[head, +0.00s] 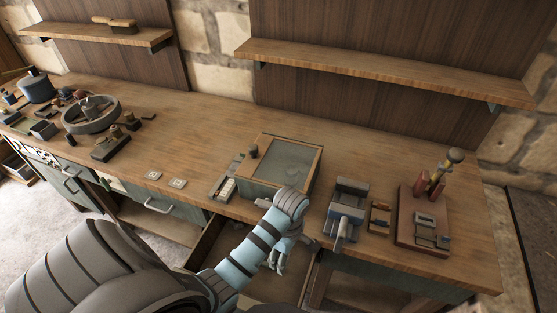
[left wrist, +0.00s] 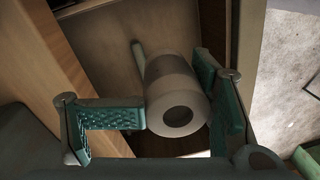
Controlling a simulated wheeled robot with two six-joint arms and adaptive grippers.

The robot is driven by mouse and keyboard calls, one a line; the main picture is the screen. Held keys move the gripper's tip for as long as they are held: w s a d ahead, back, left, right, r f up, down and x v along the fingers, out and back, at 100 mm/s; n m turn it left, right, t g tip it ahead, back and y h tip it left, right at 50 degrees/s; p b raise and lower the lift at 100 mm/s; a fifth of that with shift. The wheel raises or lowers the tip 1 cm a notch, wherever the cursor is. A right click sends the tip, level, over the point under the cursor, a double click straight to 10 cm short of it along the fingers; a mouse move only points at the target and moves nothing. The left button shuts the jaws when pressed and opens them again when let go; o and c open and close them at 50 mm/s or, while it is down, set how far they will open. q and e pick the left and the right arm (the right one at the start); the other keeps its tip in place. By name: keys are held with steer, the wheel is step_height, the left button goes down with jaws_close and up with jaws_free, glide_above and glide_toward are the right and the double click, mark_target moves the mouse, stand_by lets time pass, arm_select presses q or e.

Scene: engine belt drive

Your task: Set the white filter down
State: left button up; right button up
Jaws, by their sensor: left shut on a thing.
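The white filter (left wrist: 172,82) is a pale grey-white cylinder with a dark round hole in the end facing the camera. In the left wrist view my left gripper (left wrist: 176,94) is shut on it, with a green ribbed finger pad on either side. In the head view my left gripper (head: 279,262) is at the bench's front edge, over an open drawer (head: 203,245). I cannot make out the filter there. In the wrist view the filter hangs over a wooden-sided space; whether it touches anything below is unclear. My right gripper is not in view.
A glass-topped wooden box (head: 290,160) stands on the bench (head: 215,120) just beyond my gripper. A blue vise (head: 347,205) and a brown board with parts (head: 420,225) are to the right. A thin pale rod (left wrist: 138,52) lies behind the filter. The bench's back middle is clear.

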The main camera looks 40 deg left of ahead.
arm_select(q)
steer(key=b, duration=0.4)
glide_above(281, 288)
steer(key=f, duration=1.2)
steer(key=shift+s+a+f, duration=0.1)
steer(key=shift+s+f, duration=0.15)
steer(key=shift+s, duration=0.05)
steer(key=f+b, duration=0.1)
steer(key=f, duration=0.1)
steer(key=w+f+b, duration=0.1)
steer(key=f, duration=0.2)
steer(key=shift+w+f, duration=0.15)
steer(key=shift+f, duration=0.15)
steer(key=shift+s+r, duration=0.2)
steer(key=shift+s, duration=0.05)
steer(key=shift+f, duration=0.15)
steer(key=o, duration=1.8)
steer(key=shift+w, duration=0.1)
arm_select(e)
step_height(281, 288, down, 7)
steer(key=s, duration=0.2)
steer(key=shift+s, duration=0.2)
